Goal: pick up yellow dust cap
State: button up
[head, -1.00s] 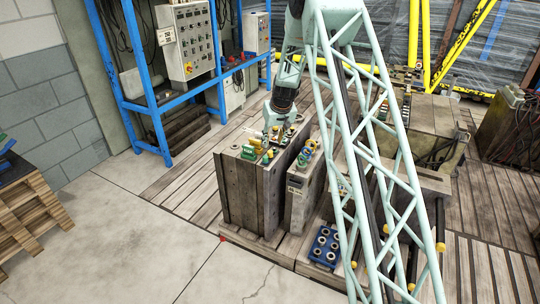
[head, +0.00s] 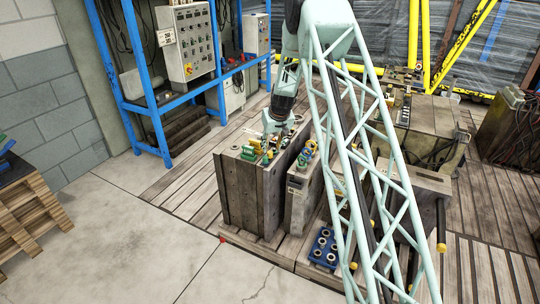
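My gripper (head: 270,134) is low over the top of the left grey mould block (head: 238,190), pointing down among small fittings. Small yellow pieces (head: 268,157) stand on that top just below the gripper, next to a green fitting (head: 248,152). One of them may be the yellow dust cap; they are too small to tell apart. The fingers are too small and partly merged with the fittings, so I cannot tell whether they are open or touch anything.
A second mould block (head: 300,205) with coloured fittings stands close on the right. A blue holder (head: 323,248) with several round sockets lies on the slatted floor in front. A blue rack (head: 150,90) stands behind left.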

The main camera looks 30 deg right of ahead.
aim_at(270, 152)
jog(key=shift+b+x, duration=0.55)
jog(key=shift+x, duration=1.85)
jog(key=c, duration=0.7)
